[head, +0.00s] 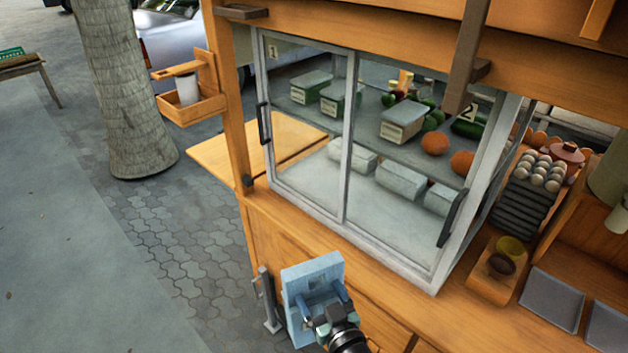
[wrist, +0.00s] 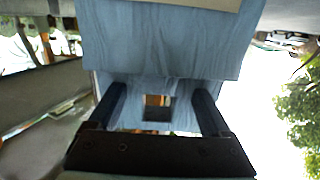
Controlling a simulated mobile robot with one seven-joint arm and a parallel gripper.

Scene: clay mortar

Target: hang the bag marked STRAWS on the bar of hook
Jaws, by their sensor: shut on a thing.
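A light-blue bag (head: 308,274) is in my gripper (head: 320,298), held up beside the front left corner of the stall. The bag also fills the upper middle of the wrist view (wrist: 160,45), where a small rectangular opening shows between the fingers. My gripper's two dark-blue fingers (wrist: 158,92) are against the bag. No STRAWS lettering is readable in either view. A grey metal upright with a short bar (head: 268,302), which may be the hook, stands just left of the bag on the stall's side. I cannot tell whether the bag touches it.
The glass-doored case (head: 345,160) holds boxes and produce behind the bag. Paving (head: 175,240) lies open at left. A wooden caddy with a cup (head: 188,95) is fixed at upper left.

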